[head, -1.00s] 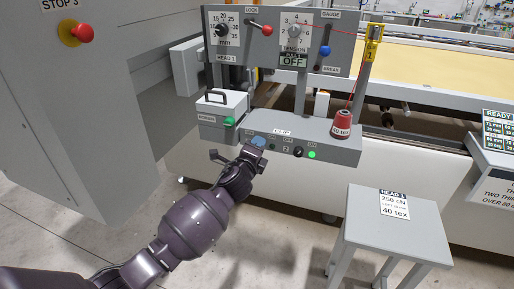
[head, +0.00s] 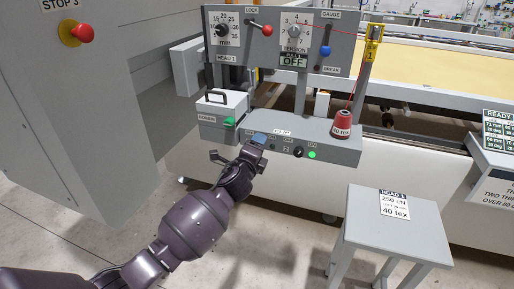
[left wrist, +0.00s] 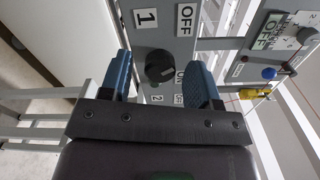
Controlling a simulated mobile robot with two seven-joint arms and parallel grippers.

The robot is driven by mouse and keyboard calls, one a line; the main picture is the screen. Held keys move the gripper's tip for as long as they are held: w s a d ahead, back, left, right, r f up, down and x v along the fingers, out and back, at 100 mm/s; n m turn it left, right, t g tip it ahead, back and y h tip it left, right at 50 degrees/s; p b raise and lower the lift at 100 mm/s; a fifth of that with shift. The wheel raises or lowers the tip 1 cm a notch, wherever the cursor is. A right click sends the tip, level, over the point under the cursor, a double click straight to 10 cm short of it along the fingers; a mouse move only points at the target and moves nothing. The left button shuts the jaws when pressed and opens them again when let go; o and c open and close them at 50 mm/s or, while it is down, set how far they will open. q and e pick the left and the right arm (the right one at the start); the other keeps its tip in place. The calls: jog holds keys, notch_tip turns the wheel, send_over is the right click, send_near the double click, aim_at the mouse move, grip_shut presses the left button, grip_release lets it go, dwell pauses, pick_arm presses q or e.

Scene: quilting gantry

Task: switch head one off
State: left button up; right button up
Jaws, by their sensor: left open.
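The black rotary knob of switch one (left wrist: 160,66) is in the left wrist view, beside a "1" plate (left wrist: 146,18), with an "OFF" plate (left wrist: 186,20) and an "ON" plate (left wrist: 180,77) near it. I cannot tell which way the knob points. My left gripper (left wrist: 161,82) is open, one blue finger on each side of the knob, with visible gaps. In the head view my left gripper (head: 258,139) is at the left part of the grey control bar (head: 325,133) and hides the knob. My right gripper is not in view.
On the same bar are knob two (head: 298,152), a lit green lamp (head: 312,155) and a red thread cone (head: 342,123). A grey box with a handle (head: 222,108) stands at the left. A grey stand (head: 395,228) is at the lower right.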

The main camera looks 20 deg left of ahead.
pick_arm(q)
jog(key=s, duration=1.1)
jog(key=shift+a, duration=0.2)
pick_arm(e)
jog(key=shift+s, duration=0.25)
pick_arm(q)
jog(key=shift+w, duration=0.1)
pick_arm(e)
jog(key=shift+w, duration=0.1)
pick_arm(q)
jog(key=s+a+f+n+g, duration=0.3)
jog(key=s+f+n, duration=0.7)
jog(key=s, duration=0.3)
jog(key=s+a+f+n+g, duration=0.3)
jog(key=s+a+f+n, duration=0.1)
jog(key=s+f+n, duration=0.6)
jog(key=s+f, duration=0.2)
jog(key=s, duration=0.1)
jog(key=shift+s+y, duration=0.2)
jog(key=shift+y, duration=0.2)
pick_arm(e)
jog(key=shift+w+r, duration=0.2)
